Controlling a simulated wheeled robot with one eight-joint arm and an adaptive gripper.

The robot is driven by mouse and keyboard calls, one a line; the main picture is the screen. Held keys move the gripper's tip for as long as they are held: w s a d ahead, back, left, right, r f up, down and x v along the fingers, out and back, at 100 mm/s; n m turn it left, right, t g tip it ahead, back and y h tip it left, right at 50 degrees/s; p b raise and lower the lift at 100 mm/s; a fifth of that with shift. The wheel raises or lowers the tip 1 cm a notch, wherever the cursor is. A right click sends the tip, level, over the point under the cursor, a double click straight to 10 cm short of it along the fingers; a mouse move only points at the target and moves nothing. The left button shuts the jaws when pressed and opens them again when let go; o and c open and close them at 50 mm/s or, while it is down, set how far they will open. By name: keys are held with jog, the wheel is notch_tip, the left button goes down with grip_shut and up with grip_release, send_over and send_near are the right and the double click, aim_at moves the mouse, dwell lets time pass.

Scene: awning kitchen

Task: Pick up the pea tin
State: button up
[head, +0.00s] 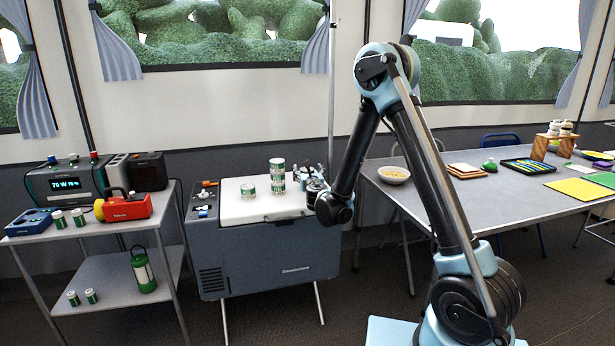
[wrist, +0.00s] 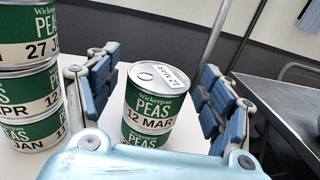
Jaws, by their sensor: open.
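A green and white pea tin (wrist: 158,100) marked 12 MAR stands in the wrist view, its lid facing up. My gripper (wrist: 160,75) is open, with one blue-padded finger on each side of this tin. A stack of pea tins (wrist: 28,92) stands close by on the left. In the head view my gripper (head: 306,176) is over the white top of the cooler (head: 262,210), right of the stack (head: 277,176); the tin between the fingers is hidden.
A single tin (head: 249,190) stands left of the stack. A grey table (head: 440,200) with a bowl (head: 394,175) is to the right. A pole rises behind my gripper.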

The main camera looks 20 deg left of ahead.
jog(key=shift+w+d, duration=0.25)
jog(key=shift+s+a, duration=0.1)
jog(key=shift+a, duration=0.05)
jog(key=shift+c, duration=1.1)
jog(key=shift+s+a, duration=0.1)
jog(key=shift+a, duration=0.05)
jog(key=c, duration=1)
jog(key=shift+c, duration=0.2)
jog(key=shift+r, duration=0.15)
